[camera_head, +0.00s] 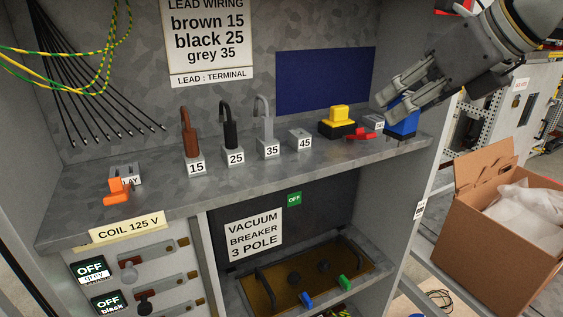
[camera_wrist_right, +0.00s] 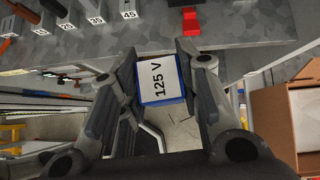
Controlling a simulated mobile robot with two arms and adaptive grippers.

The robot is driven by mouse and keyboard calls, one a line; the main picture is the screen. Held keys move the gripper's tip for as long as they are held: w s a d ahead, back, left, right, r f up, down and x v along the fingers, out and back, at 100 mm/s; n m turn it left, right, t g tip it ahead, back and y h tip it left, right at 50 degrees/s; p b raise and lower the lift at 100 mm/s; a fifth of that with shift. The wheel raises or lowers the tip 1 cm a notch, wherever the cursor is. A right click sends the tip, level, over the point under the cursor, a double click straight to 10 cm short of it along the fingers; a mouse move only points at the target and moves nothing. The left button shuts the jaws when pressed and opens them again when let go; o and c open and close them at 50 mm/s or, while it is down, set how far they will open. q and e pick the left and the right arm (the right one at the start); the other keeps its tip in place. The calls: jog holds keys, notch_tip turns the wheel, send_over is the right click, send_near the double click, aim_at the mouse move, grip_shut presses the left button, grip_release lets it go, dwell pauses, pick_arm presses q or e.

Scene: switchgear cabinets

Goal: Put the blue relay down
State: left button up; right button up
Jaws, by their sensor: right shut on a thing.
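The blue relay (camera_head: 404,125) is at the right end of the grey shelf (camera_head: 300,172) in the head view. In the right wrist view its white top label reads "125 V" (camera_wrist_right: 163,82). My right gripper (camera_head: 393,102) comes in from the upper right and is shut on the relay, with one finger on each side of it. In the right wrist view the relay overlaps the shelf's front edge; I cannot tell whether it touches the shelf. My left gripper is not in view.
A yellow and black block (camera_head: 338,122), a red part (camera_head: 364,135) and a small grey block (camera_head: 374,122) are just left of the relay. Numbered terminal blocks stand further left, near an orange part (camera_head: 121,190). A cardboard box (camera_head: 500,235) stands at right.

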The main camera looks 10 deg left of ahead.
jog(key=shift+m+t+h, duration=0.3)
jog(key=shift+m+h, duration=0.1)
jog(key=shift+m, duration=0.2)
jog(key=r, duration=0.2)
jog(key=s+r, duration=0.1)
jog(key=r, duration=0.2)
jog(key=shift+s+d+r, duration=0.25)
jog(key=shift+s+r, duration=0.05)
jog(key=shift+s, duration=0.05)
jog(key=shift+a+r, duration=0.1)
jog(key=shift+r, duration=0.05)
jog(key=p+x, duration=0.2)
jog(key=x, duration=0.4)
jog(key=a+p+x, duration=0.1)
jog(key=p+x, duration=0.2)
jog(key=x, duration=0.3)
jog(key=r+p+x, duration=0.1)
jog(key=p+x, duration=0.1)
jog(key=x, duration=0.4)
jog(key=shift+w+a+p, duration=0.1)
jog(key=shift+a+p, duration=0.25)
jog(key=shift+d+f, duration=0.1)
jog(key=shift+f, duration=0.4)
